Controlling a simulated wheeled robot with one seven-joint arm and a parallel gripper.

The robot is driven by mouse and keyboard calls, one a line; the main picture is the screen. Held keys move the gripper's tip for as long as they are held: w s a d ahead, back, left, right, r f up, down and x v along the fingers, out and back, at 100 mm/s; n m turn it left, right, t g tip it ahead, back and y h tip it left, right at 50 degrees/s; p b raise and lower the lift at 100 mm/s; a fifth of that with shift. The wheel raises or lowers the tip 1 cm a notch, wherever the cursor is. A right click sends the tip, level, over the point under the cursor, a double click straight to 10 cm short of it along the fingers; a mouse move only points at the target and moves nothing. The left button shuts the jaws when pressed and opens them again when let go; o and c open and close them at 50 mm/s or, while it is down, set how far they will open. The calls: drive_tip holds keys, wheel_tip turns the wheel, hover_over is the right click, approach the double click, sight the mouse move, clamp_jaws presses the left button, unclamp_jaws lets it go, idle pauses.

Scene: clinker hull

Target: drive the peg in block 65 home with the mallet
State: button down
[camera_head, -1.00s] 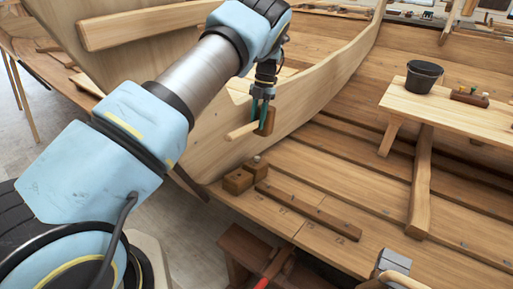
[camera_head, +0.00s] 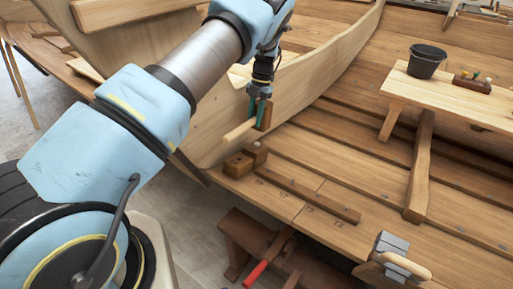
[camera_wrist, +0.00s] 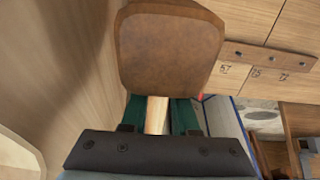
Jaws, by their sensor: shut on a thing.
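My gripper (camera_head: 260,104) is shut on the mallet's pale handle and holds it in the air beside the pale hull plank. The mallet (camera_head: 264,117) has a brown wooden head, and its handle points down to the left. In the wrist view the broad brown head (camera_wrist: 169,50) fills the top middle, with the handle between the green fingers. Two small brown blocks, one (camera_head: 238,165) in front and one (camera_head: 257,154) behind, sit on the planking below the mallet. A pale peg seems to stand on the rear block. I cannot read which is block 65.
A long dark wooden strip (camera_head: 305,195) lies right of the blocks, with small number marks beside it. A bench (camera_head: 455,98) at the right holds a black bucket (camera_head: 427,62) and a small rack (camera_head: 472,83). A red-handled tool (camera_head: 256,273) and a clamp-like tool (camera_head: 392,258) are in front.

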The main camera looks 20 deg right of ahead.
drive_tip(key=v, duration=0.5)
drive_tip(key=shift+r, duration=0.25)
drive_tip(key=shift+a+f, duration=0.15)
drive_tip(key=shift+f, duration=0.1)
drive_tip(key=shift+f+y, duration=0.3)
drive_tip(key=shift+f, duration=0.3)
drive_tip(key=shift+f+g+y+b, duration=0.4)
drive_tip(key=shift+f+g+b, duration=0.1)
drive_tip(key=shift+b, duration=0.1)
